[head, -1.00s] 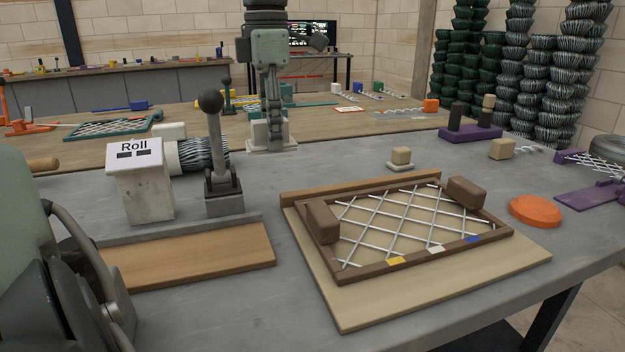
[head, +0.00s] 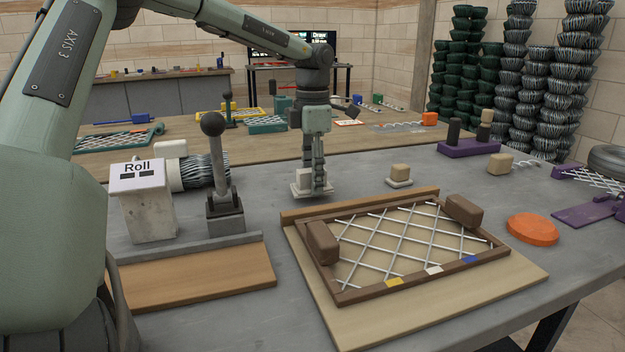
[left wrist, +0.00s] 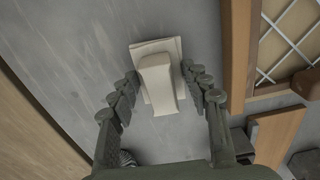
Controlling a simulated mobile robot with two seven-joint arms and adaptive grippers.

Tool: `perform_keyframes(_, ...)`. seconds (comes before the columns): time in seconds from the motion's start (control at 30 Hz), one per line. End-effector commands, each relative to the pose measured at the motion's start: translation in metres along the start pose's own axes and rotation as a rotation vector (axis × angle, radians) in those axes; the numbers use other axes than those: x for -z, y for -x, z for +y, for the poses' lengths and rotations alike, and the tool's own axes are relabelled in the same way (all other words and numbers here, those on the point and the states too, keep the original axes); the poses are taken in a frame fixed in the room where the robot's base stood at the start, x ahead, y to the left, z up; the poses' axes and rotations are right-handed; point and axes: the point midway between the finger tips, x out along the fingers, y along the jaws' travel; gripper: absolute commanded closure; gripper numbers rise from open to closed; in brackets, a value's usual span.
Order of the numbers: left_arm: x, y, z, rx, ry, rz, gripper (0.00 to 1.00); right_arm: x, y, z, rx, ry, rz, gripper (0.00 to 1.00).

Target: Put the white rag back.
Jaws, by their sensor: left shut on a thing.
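The white rag (head: 300,188) is a folded, pale pad with a raised middle. It is in my left gripper (head: 314,184), low over the grey table behind the wooden frame's board; I cannot tell whether it touches the table. In the left wrist view the rag (left wrist: 158,72) lies between the two fingers of the left gripper (left wrist: 160,88), with grey tabletop behind it. The fingers hide part of the rag in the head view. My right gripper is not in view.
A brown frame with a white wire lattice (head: 400,245) rests on a pale board (head: 370,325). A tan block on a white pad (head: 400,176) stands right of the gripper. The Roll post (head: 145,205) and a black-knobbed lever (head: 222,180) stand left. Grey table (head: 270,200) is clear between.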

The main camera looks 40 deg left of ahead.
Motion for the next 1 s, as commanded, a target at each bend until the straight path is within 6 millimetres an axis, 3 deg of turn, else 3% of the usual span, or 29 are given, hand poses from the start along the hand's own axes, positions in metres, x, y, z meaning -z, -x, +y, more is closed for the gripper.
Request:
perform_keyframes(0.17, 0.000, -0.013, 0.000, -0.001, 0.000, 0.000, 0.80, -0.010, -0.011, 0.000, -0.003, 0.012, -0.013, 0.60)
perform_keyframes(0.67, 0.000, -0.018, 0.000, 0.000, 0.000, 0.000, 0.80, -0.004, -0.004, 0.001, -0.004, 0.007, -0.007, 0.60)
perform_keyframes(0.7, 0.000, -0.017, 0.000, 0.000, 0.000, 0.001, 0.49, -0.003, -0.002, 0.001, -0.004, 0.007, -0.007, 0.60)
perform_keyframes(0.83, 0.001, -0.017, 0.000, 0.000, 0.000, 0.001, 0.33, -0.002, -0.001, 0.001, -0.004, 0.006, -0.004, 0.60)
perform_keyframes(1.0, 0.001, -0.017, 0.000, 0.000, 0.000, 0.001, 0.32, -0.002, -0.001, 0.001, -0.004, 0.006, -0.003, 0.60)
